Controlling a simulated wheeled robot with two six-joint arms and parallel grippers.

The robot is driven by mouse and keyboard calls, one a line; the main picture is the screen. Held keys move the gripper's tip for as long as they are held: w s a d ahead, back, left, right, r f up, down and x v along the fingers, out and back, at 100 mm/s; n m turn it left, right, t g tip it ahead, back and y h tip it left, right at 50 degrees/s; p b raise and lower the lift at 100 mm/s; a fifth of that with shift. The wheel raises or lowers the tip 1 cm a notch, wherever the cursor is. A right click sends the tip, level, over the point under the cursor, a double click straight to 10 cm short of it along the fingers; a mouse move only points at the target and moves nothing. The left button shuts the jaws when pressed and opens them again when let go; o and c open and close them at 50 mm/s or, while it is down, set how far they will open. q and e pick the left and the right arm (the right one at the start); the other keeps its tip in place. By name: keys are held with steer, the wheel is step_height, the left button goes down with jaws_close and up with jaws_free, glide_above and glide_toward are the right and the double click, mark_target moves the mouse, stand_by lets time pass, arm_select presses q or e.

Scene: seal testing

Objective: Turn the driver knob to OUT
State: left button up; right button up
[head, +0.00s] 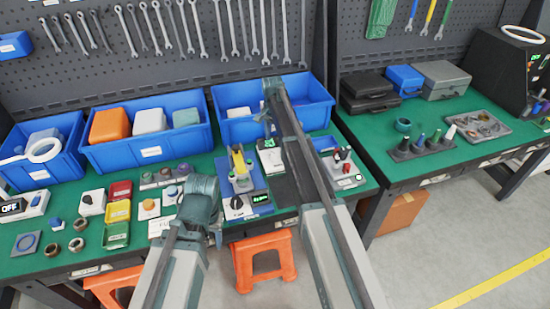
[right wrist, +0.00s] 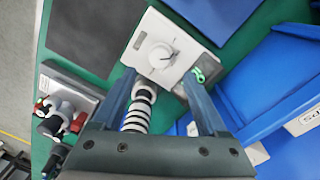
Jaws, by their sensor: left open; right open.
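A white box (right wrist: 165,45) with a round pale dial knob (right wrist: 158,55) and a small green lit sign (right wrist: 200,75) lies just ahead of my right gripper (right wrist: 160,76) in the right wrist view. The right fingers are open and apart, with the knob beyond their tips. I see no contact. The sign is too small to read surely. In the head view this box (head: 269,158) is beneath my right gripper (head: 266,134), partly covered by my arm. My left gripper (head: 212,232) is low at the table's front; its fingers are mostly hidden.
A blue-based fixture (head: 262,208) with a yellow part and black knob stands left of the box. A black-and-white ribbed piece (right wrist: 138,108) shows between the right fingers. Blue bins (head: 160,155) line the back. A red-knobbed unit (head: 345,178) sits right of my arm.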

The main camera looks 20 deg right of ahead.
mark_target(275, 154)
step_height(275, 154, down, 7)
steer(key=b, duration=0.5)
steer(key=shift+s+b, duration=0.1)
steer(key=shift+b, duration=0.25)
steer(key=shift+r, duration=0.1)
steer(key=shift+c, duration=0.2)
jaws_close()
